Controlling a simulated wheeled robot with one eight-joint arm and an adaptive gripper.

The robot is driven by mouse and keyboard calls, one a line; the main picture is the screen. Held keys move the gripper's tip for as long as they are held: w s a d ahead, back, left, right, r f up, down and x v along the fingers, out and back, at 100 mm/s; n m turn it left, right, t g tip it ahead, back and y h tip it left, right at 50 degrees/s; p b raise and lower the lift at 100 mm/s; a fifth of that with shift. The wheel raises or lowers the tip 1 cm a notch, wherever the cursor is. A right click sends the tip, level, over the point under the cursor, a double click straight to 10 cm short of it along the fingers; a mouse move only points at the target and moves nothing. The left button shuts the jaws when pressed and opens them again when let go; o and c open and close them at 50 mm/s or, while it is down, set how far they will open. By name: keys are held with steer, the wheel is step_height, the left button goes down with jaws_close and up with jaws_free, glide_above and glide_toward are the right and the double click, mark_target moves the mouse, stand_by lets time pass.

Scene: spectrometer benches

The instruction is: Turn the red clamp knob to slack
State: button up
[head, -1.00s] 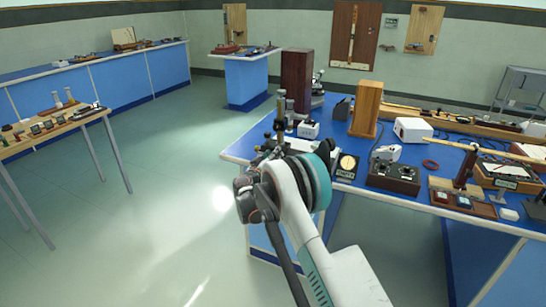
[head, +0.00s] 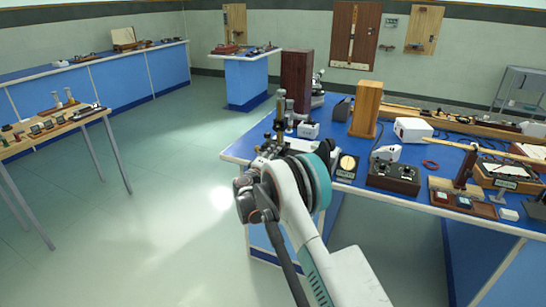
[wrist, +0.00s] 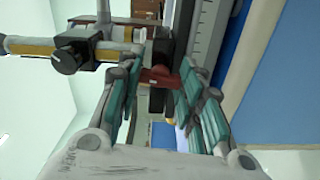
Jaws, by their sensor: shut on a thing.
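The red clamp knob (wrist: 158,76) shows in the middle of the wrist view, in front of a dark clamp body. My gripper (wrist: 161,71) has its teal-padded fingers on either side of it and is shut on it. To the left is a black clamp with a round black knob (wrist: 68,60) on a brass and grey rod (wrist: 28,46). In the head view the brass and dark upright stand (head: 280,115) rises at the near left corner of the blue bench. My arm hides the gripper and the red knob there.
Open floor (head: 160,200) lies to the left, with a wooden table (head: 60,127) beyond.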

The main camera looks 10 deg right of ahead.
steer(key=shift+n, duration=0.7)
steer(key=shift+a, duration=0.1)
steer(key=o, duration=1.1)
steer(key=v, duration=1.2)
